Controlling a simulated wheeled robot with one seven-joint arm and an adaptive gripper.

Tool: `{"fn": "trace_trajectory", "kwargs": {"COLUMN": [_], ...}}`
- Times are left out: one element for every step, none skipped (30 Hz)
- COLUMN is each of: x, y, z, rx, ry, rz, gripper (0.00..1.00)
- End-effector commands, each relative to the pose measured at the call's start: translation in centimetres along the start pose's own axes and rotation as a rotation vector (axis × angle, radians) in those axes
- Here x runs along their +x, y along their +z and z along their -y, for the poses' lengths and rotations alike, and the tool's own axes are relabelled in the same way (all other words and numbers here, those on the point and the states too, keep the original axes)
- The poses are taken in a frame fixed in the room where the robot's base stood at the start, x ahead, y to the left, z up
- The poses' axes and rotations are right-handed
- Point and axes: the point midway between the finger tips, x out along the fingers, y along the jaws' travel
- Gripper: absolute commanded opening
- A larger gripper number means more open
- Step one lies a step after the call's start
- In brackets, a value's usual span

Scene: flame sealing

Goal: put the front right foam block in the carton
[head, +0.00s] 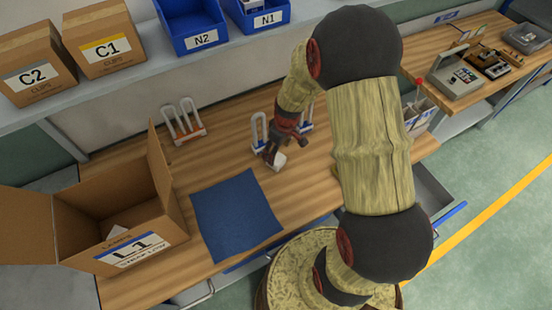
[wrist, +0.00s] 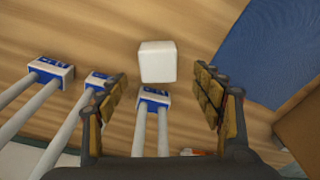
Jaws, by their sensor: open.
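A white foam block (wrist: 157,62) lies on the wooden bench, just beyond and between my fingertips in the wrist view. In the head view the block (head: 279,162) shows at the tip of my gripper (head: 272,153), partly covered by it. My gripper (wrist: 163,85) is open, with one finger on each side and clear gaps to the block. The open cardboard carton (head: 172,208) marked L1 stands at the left of the bench, flaps spread. A pale piece (head: 117,232) shows inside it. No other loose foam block is visible on the bench.
A blue mat (head: 238,215) lies between carton and block. Blue-based white pronged racks (wrist: 50,72) stand close to my gripper. An orange-based rack (head: 184,125) stands farther back. A shelf above holds cartons and blue bins (head: 195,25).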

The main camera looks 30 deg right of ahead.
Motion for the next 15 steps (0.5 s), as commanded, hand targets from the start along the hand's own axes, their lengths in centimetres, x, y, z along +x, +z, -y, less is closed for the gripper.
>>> {"fn": "trace_trajectory", "kwargs": {"x": [0.5,0.8,1.2,1.5,1.8,2.2,2.5,2.6,2.9,3.0,3.3,3.7,4.1,4.5,5.1], "y": [0.0,0.0,0.0,0.0,0.0,0.0,0.0,0.0,0.0,0.0,0.1,0.1,0.2,0.2,0.2], "z": [0.0,0.0,0.0,0.0,0.0,-0.1,-0.1,-0.1,-0.1,-0.1,-0.1,-0.1,-0.1,-0.1,-0.2], "rx": [-0.003,-0.004,-0.004,-0.004,-0.005,-0.005,-0.005,-0.005,-0.005,-0.004,-0.004,-0.003,-0.002,-0.002,-0.003], "ry": [0.0,0.0,0.0,0.0,0.0,0.0,0.001,0.001,0.001,0.001,0.001,0.0,-0.001,-0.001,0.0], "rz": [0.0,0.0,0.0,0.0,0.0,0.0,0.0,0.0,-0.001,0.0,0.0,0.001,0.001,0.002,0.001], "gripper": [0.67,0.67,0.67,0.67,0.67,0.67,0.67,0.67,0.67,0.67,0.67,0.67,0.67,0.67,0.67]}}
